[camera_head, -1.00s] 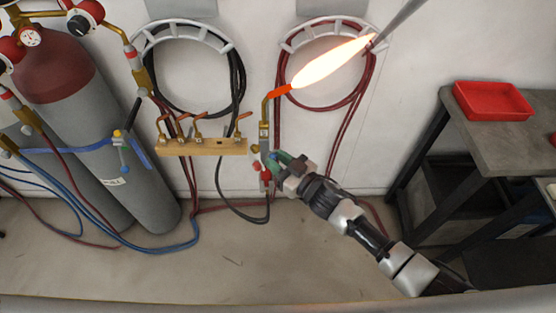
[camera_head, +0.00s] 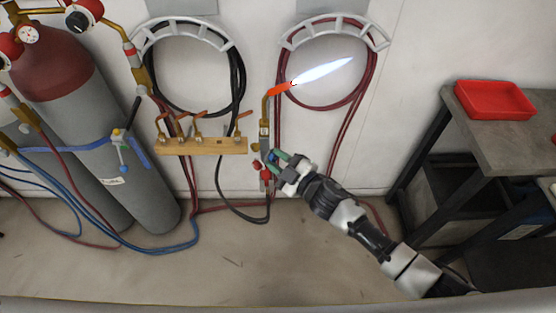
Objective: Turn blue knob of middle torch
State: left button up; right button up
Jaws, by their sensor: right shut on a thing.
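The middle torch (camera_head: 265,108) stands upright in front of the wall, with a brass neck and an orange-red tip (camera_head: 278,90). A narrow blue-white flame (camera_head: 322,72) points up and right from the tip. My right gripper (camera_head: 275,157) reaches in from the lower right. Its green-tipped fingers are shut on the blue knob (camera_head: 272,157), which they partly hide. A red knob (camera_head: 265,174) sits just below, on the same torch. My left gripper is out of view.
A wooden rack (camera_head: 215,147) with several brass torches is to the left. Gas cylinders (camera_head: 85,130) with hoses stand at far left. Coiled dark red hose (camera_head: 345,100) hangs behind the flame. A bench (camera_head: 505,135) with a red tray (camera_head: 493,99) is at right.

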jog(key=shift+n, duration=0.7)
jog(key=o, duration=0.9)
jog(key=shift+s+d, duration=0.1)
jog(key=shift+b+v, duration=1)
jog(key=shift+v, duration=4.3)
